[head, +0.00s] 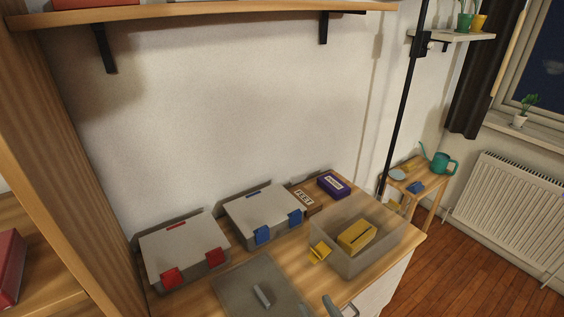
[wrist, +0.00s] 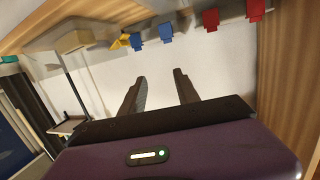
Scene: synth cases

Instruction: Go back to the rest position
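My gripper (wrist: 160,74) shows in the wrist view, its two dark fingers spread apart with only pale background between them. It is open and empty. The wrist view appears upside down, with the latches of the cases along its top edge. In the head view I cannot make out my gripper for sure. A grey case with red latches (head: 183,250) and a grey case with blue latches (head: 262,216) stand shut on the wooden table.
A flat grey lid (head: 240,285) with a handle lies in front. Purple (head: 333,184) and brown (head: 304,197) boxes stand behind. A shelf (head: 200,14) hangs above.

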